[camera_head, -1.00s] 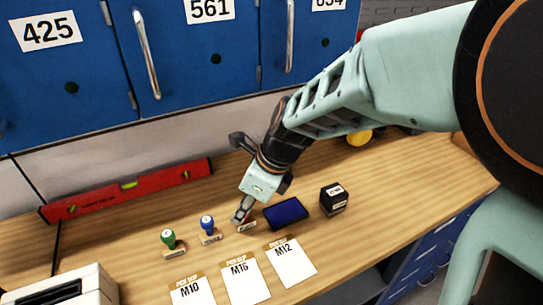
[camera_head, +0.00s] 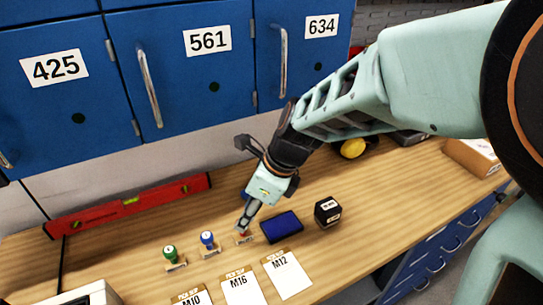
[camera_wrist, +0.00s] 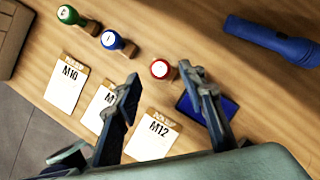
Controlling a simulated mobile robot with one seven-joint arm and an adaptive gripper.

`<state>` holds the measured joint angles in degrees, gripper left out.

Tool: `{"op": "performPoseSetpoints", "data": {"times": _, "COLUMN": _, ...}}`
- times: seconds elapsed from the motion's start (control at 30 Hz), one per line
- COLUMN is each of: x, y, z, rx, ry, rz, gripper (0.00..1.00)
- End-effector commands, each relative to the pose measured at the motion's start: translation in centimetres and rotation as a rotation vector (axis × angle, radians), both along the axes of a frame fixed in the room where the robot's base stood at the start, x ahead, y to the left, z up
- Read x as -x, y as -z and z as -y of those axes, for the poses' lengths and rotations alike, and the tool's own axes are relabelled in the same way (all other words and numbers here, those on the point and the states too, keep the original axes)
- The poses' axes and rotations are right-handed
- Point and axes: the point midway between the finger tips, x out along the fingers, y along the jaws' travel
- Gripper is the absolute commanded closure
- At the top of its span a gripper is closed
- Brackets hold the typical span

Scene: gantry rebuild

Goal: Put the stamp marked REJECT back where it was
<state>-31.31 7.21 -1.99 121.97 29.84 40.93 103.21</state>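The red-handled stamp (camera_head: 243,238) stands upright on the wooden table, right of the blue-handled stamp (camera_head: 208,241) and the green-handled stamp (camera_head: 172,257). Its label is too small to read. My gripper (camera_head: 244,226) is just above and at the red stamp, partly covering it in the head view. In the wrist view my gripper (camera_wrist: 160,76) is open. The red knob (camera_wrist: 160,69) shows between the fingertips, with a gap on both sides. A blue ink pad (camera_head: 282,226) lies right of the red stamp.
A black stamp (camera_head: 327,212) stands right of the pad. Cards M10 (camera_head: 190,298), M16 (camera_head: 242,290) and M12 (camera_head: 288,274) lie in front. A blue flashlight (camera_wrist: 270,40) lies behind the stamps. A red level (camera_head: 128,206) rests along the back, below blue lockers (camera_head: 185,85).

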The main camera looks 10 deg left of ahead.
Motion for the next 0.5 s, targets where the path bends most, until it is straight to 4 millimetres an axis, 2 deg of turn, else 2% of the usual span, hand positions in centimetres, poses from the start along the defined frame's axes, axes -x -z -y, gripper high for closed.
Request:
{"op": "performPoseSetpoints", "data": {"times": 0.03, "x": 0.0, "y": -1.4, "z": 0.3, "rx": 0.000, "ry": 0.002, "rz": 0.000, "gripper": 0.63}}
{"op": "performPoseSetpoints", "data": {"times": 0.2, "x": 0.1, "y": -3.6, "z": 1.3, "rx": -0.001, "ry": 0.001, "rz": 0.001, "gripper": 0.63}}
{"op": "performPoseSetpoints", "data": {"times": 0.5, "x": 0.2, "y": -6.3, "z": 2.6, "rx": 0.000, "ry": 0.000, "rz": 0.001, "gripper": 0.63}}
